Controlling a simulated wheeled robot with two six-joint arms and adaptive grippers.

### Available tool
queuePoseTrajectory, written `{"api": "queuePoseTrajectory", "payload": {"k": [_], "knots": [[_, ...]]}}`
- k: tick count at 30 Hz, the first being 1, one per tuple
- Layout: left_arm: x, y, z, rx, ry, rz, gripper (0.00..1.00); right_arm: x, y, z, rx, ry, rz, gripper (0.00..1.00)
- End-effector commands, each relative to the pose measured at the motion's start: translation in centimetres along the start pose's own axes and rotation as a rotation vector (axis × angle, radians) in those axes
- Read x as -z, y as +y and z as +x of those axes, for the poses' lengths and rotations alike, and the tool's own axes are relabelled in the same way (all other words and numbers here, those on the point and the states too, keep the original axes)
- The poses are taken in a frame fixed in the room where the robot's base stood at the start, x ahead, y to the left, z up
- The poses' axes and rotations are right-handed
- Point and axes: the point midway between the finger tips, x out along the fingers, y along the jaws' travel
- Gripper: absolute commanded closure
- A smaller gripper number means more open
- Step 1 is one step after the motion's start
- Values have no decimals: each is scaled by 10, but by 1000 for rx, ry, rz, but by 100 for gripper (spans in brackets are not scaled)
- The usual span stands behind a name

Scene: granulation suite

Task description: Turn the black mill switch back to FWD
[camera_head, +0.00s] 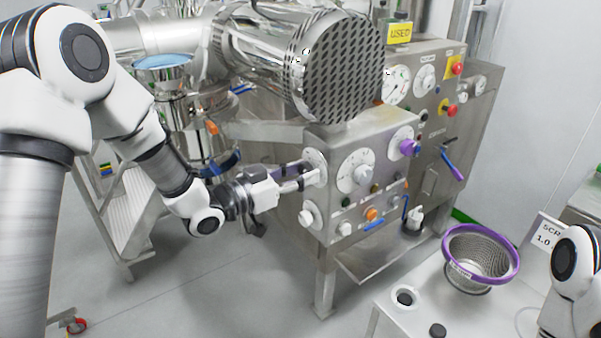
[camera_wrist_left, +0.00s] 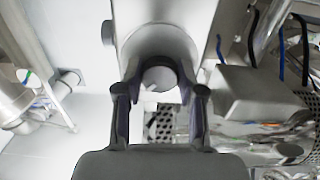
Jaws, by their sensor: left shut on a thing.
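My left gripper (camera_head: 302,178) reaches the upper left dial on the front of the steel control box (camera_head: 330,225). In the left wrist view its two fingers (camera_wrist_left: 160,92) stand on either side of a dark round knob, the mill switch (camera_wrist_left: 158,74), and are shut on it. A pale round dial plate (camera_head: 315,156) sits behind the switch; it also shows in the wrist view (camera_wrist_left: 163,38). In the head view the fingers hide the switch, and I cannot read its position marks. My right gripper is out of view.
A larger white dial (camera_head: 355,171) and a purple knob (camera_head: 409,147) lie to the right on the same box. A perforated steel drum (camera_head: 338,66) hangs above. A purple-rimmed sieve (camera_head: 480,253) stands at lower right. Open floor lies below my left arm.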

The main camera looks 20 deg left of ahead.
Motion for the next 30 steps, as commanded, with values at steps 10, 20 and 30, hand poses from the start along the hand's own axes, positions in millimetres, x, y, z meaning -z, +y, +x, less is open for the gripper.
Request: {"api": "queuePoseTrajectory", "payload": {"k": [10, 20, 30], "knots": [[4, -1, 0, 1, 7, -199, 96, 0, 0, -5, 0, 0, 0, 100], [5, -1, 1, 1, 8, -507, 96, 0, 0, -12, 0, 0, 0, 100], [6, -2, 1, -1, 10, -830, 96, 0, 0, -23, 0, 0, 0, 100]]}}
